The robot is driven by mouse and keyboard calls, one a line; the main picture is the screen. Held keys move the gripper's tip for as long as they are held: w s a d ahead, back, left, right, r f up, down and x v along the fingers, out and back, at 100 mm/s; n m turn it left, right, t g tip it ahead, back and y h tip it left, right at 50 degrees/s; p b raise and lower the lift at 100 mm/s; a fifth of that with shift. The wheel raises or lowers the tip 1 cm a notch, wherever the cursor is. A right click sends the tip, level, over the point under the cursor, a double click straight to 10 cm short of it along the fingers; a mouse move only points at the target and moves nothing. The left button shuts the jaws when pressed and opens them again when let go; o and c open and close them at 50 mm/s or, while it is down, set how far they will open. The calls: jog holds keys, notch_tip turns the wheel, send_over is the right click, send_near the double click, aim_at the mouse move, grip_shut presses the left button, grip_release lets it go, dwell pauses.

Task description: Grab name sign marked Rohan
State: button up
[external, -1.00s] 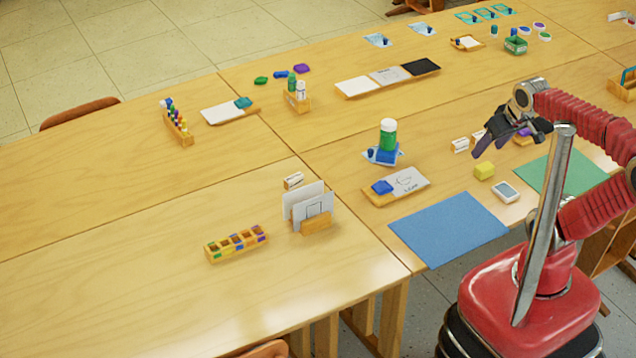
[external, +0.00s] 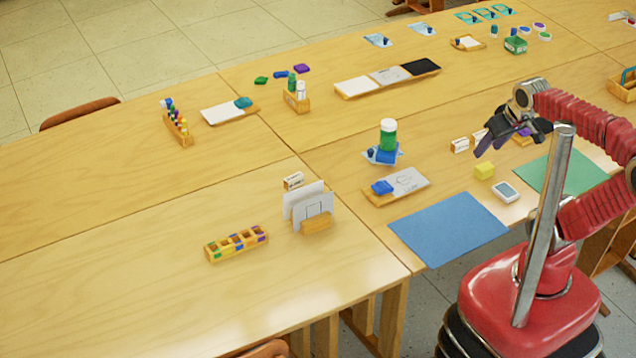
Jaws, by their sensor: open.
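Small wooden name signs with white faces stand on the tables. One sign (external: 460,145) is left of my gripper, and a second sign (external: 478,136) is just right of it, partly hidden by my gripper. A third sign (external: 293,181) stands on the left table behind a card holder. The lettering is too small to read, so I cannot tell which is Rohan. My gripper (external: 487,149) is open and appears empty, with its dark fingers pointing down and left, close to the first two signs in the picture. I cannot tell its height above the table.
A yellow block (external: 484,171), a white device (external: 505,191) and a green mat (external: 566,166) lie near my gripper. A green bottle (external: 388,135) stands on blue pieces to the left. A drawing tray (external: 398,187) and a blue mat (external: 448,229) lie in front of it.

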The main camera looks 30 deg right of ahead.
jog(key=w+a+m+g+y, duration=0.1)
jog(key=w+a+m+y, duration=0.2)
jog(key=w, duration=0.7)
jog(key=w+a+m+g+y, duration=0.1)
jog(key=w+a+m+g, duration=0.3)
jog(key=w, duration=0.7)
jog(key=w+a+m+t+y, duration=0.1)
jog(key=w+a+m+y, duration=0.1)
jog(key=w+a, duration=0.6)
jog(key=w+a+f+m+y, duration=0.2)
jog(key=w+f+m, duration=0.1)
jog(key=w+f, duration=0.3)
jog(key=w+a+f+m+g+y, duration=0.1)
jog(key=w+a+f+m+y, duration=0.1)
jog(key=w+f, duration=0.5)
jog(key=w+a+f+m+y, duration=0.2)
jog(key=w+f, duration=0.5)
jog(key=f, duration=0.5)
jog(key=shift+a+f+m+g, duration=0.3)
jog(key=shift+a+m, duration=0.4)
jog(key=shift+m, duration=0.2)
jog(key=shift+w+a+f, duration=0.1)
jog(key=shift+f, duration=0.1)
